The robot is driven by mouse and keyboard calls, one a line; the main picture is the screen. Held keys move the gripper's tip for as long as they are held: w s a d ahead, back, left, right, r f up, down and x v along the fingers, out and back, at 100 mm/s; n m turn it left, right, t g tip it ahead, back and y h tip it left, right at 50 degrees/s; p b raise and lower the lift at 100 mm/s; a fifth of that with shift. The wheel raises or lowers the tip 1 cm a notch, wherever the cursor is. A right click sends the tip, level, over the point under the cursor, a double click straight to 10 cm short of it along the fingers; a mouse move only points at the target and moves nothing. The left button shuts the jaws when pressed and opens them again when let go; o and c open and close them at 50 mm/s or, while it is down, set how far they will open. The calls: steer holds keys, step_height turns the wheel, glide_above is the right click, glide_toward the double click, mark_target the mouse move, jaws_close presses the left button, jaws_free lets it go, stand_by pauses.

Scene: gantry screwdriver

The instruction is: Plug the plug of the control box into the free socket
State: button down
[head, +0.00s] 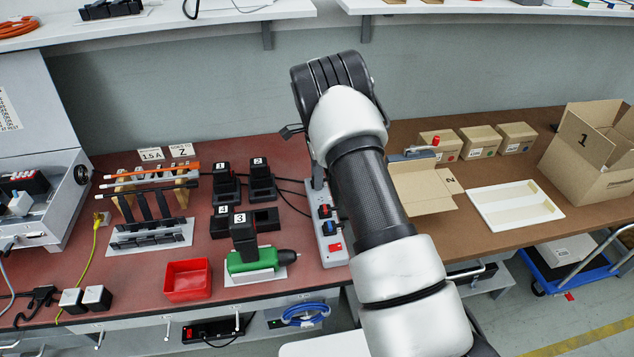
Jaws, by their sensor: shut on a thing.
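A white power strip (333,257) lies on the red mat at the middle of the bench, just left of my forearm. Dark plugs (325,211) sit in its visible part, and a red switch (335,247) is near its front end. My arm covers part of the strip, and I cannot make out a free socket. My wrist is bent over above the back of the strip.
Black chargers (262,180) with cables stand left of the strip. A green drill (251,261) and a red bin (187,280) are in front. An open cardboard box (420,188) and a white tray (515,206) lie to the right. A shelf (215,14) overhangs the back.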

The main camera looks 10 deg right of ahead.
steer(key=shift+r, duration=0.2)
steer(key=shift+r+p, duration=1.2)
steer(key=shift+r, duration=1.05)
steer(key=s+r+p, duration=0.3)
steer(key=s+r, duration=0.1)
steer(key=s, duration=0.2)
steer(key=shift+w+f+b, duration=0.1)
steer(key=shift+f+b, duration=1.9)
steer(key=shift+f, duration=1.45)
steer(key=shift+f+b, duration=0.65)
steer(key=shift+f, duration=0.4)
